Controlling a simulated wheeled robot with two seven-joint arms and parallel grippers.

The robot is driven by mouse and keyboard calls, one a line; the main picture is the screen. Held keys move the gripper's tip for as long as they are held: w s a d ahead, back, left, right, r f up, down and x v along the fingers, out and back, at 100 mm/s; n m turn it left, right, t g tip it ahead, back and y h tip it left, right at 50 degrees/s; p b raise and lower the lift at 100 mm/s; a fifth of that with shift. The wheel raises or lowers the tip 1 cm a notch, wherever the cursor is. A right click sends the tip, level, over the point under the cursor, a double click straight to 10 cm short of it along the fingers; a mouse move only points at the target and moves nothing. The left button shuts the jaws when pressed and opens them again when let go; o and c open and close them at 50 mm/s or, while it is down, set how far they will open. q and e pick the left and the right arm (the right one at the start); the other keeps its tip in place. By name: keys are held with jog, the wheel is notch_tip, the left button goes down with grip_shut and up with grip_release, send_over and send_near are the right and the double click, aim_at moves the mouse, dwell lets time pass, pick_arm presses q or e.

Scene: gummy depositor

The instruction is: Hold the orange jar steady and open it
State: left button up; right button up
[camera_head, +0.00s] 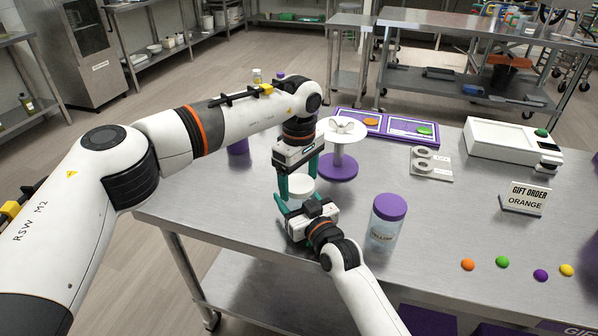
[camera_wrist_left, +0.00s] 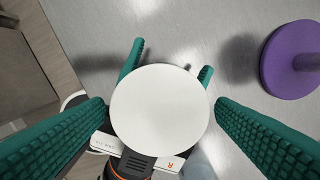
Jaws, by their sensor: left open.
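A jar with a round white lid (camera_head: 301,185) stands on the steel table; its body is mostly hidden and no orange shows on it. The lid (camera_wrist_left: 160,110) fills the middle of the left wrist view. My left gripper (camera_head: 298,188) points down over the jar. Its teal fingers are open, one on each side of the lid with gaps. My right gripper (camera_head: 300,203) reaches in low from the front. Its teal fingers pass on both sides of the jar below the lid; the lid hides whether they touch it.
A purple-lidded clear jar (camera_head: 386,222) stands right of my right gripper. A purple-based stand (camera_head: 338,168) is close behind the jar. An order sign (camera_head: 525,199) reads ORANGE. Several coloured gummies, including an orange one (camera_head: 468,265), lie at the front right. A white machine (camera_head: 512,140) stands behind.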

pick_arm(q)
jog(key=c, duration=1)
jog(key=n, duration=0.6)
jog(key=shift+n, duration=0.4)
jog(key=o, duration=1.1)
